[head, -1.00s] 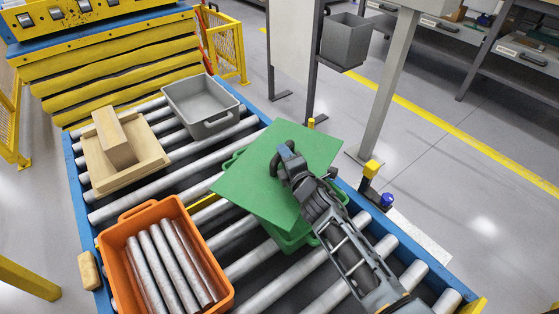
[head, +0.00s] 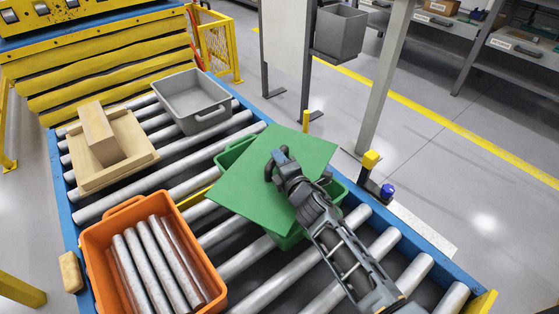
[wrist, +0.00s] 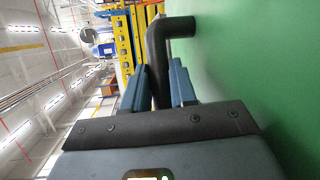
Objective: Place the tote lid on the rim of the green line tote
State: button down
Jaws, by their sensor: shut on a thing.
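The green tote lid (head: 247,187) is a flat sheet with a dark bent handle (wrist: 160,60), which shows in the wrist view. My gripper (head: 275,163) is shut on this handle. The lid lies over the green line tote (head: 232,152) and is turned relative to it, so tote parts show at the far left and near right. The lid hides most of the tote's opening. I cannot tell whether the lid touches the rim. In the wrist view the lid's green face (wrist: 255,70) fills the right side.
On the roller conveyor (head: 260,261) stand an orange tote (head: 92,238) with several metal bars, a grey tote (head: 207,119) and a wooden tray (head: 143,160) with a block. A yellow-capped post (head: 369,162) and a blue knob (head: 387,191) stand by the right edge.

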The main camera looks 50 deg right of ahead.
jog(key=shift+f+b, duration=0.5)
jog(key=shift+b, duration=0.1)
jog(key=c, duration=0.8)
grip_release()
jog(key=shift+s, duration=0.1)
jog(key=shift+p+v, duration=0.4)
jog(key=shift+v, duration=3.45)
